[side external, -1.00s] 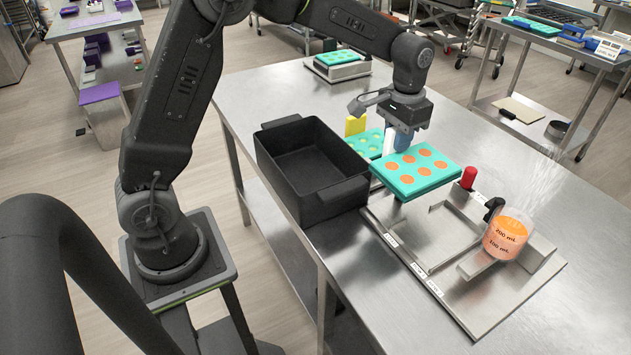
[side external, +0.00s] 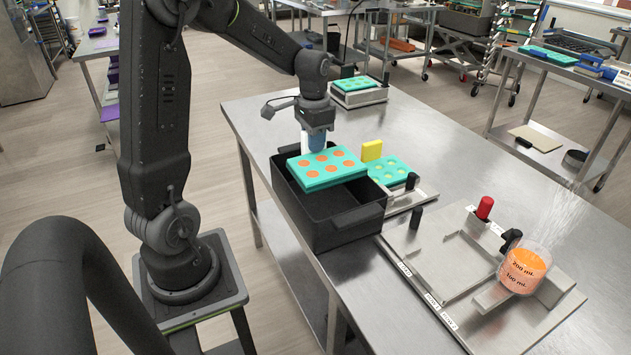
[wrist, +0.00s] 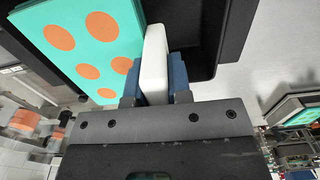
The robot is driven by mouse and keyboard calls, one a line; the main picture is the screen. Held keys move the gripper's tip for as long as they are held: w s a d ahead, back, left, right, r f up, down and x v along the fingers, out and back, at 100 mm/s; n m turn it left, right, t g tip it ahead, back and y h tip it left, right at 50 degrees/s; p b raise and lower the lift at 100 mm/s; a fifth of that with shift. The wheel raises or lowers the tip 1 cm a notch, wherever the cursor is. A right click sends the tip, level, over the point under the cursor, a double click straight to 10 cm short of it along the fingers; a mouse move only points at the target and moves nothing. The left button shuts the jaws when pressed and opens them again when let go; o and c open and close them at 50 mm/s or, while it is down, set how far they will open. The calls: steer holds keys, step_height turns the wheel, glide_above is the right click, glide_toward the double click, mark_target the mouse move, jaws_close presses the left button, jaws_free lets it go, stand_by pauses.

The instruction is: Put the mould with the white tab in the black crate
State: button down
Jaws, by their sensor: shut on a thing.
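The mould with the white tab (side external: 326,169) is a teal slab with several orange-filled round cavities. It is held roughly level over the black crate (side external: 352,218), at or just above its rim; I cannot tell whether it touches. My gripper (side external: 316,140) is shut on the white tab (side external: 304,141). In the wrist view the white tab (wrist: 154,62) is between the blue fingers of my gripper (wrist: 155,80), with the teal mould (wrist: 85,45) to the left. The crate's dark inside (wrist: 205,40) shows beyond the tab. The mould hides much of the crate's opening.
A second teal mould (side external: 388,172) with pale cavities and a yellow tab (side external: 372,150) sits right of the crate. A metal fixture (side external: 430,290) with a red knob (side external: 485,207) and an orange-filled beaker (side external: 524,268) is at the right. Another teal mould (side external: 355,83) rests on a scale behind.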

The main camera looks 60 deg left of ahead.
step_height(320, 180, down, 11)
steer(key=shift+r, duration=0.15)
stand_by(0.4)
steer(key=c, duration=1.1)
jaws_free()
steer(key=shift+o, duration=0.2)
glide_toward(319, 161)
steer(key=a+f, duration=0.1)
steer(key=f, duration=0.1)
steer(key=a+f, duration=0.2)
steer(key=w+a+f, duration=0.1)
steer(key=f, duration=0.1)
steer(key=shift+a+f, duration=0.2)
steer(key=shift+a, duration=0.2)
steer(key=shift+t, duration=0.4)
steer(key=d+r, duration=0.1)
steer(key=d, duration=0.1)
steer(key=s+d+r, duration=0.1)
steer(key=d+r, duration=0.1)
steer(key=shift+d+r, duration=0.3)
steer(key=s+d+r+t, duration=0.2)
steer(key=s+d, duration=0.4)
steer(key=d, duration=0.2)
steer(key=s+d+r+t, duration=0.2)
steer(key=s+d+r, duration=0.1)
steer(key=s+d, duration=0.3)
steer(key=shift+s+d+r+t, duration=0.15)
steer(key=shift+s+d+t, duration=0.2)
steer(key=shift+d, duration=0.5)
